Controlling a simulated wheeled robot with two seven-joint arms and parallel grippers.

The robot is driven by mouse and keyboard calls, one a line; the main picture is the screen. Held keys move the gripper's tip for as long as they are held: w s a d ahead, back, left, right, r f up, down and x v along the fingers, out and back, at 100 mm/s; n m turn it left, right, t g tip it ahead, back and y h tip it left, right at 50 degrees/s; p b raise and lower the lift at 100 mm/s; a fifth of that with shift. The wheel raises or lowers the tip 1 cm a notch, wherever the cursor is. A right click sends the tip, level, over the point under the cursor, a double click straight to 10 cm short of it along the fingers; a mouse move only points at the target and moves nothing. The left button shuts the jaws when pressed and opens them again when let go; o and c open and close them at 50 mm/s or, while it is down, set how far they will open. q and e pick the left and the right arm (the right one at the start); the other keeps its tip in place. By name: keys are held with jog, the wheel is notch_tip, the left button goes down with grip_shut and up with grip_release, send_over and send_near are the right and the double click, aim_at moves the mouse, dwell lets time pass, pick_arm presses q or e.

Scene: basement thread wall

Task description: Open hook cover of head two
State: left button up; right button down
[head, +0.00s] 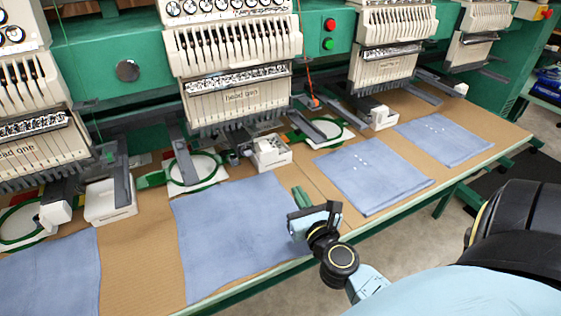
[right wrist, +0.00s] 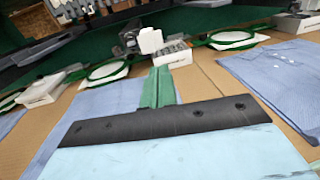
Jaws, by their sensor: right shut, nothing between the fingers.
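Head two (head: 236,100) is the cream sewing head left of centre in the head view, its label partly readable. Below it, beside the green hoop (head: 194,168), is a white box (head: 272,158) that looks like its hook cover. A white piece stands up at the box's left and grey parts show on top; this also shows in the right wrist view (right wrist: 176,58). I cannot tell how far the cover is open. My right gripper (head: 300,194), with green fingers, is shut and empty over the table's front, short of the box. It also shows in the right wrist view (right wrist: 158,78). My left gripper is out of view.
Blue cloths (head: 235,230) (head: 372,172) lie flat on the brown table (head: 135,255) on both sides of the gripper. Head one (head: 35,110) and its white box (head: 108,205) stand to the left. Grey arms and hoops crowd the space under the heads.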

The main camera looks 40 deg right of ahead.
aim_at(277, 154)
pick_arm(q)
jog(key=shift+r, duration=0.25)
pick_arm(e)
jog(key=x, duration=1.3)
jog(key=shift+w+d, duration=0.2)
jog(key=shift+w, duration=0.2)
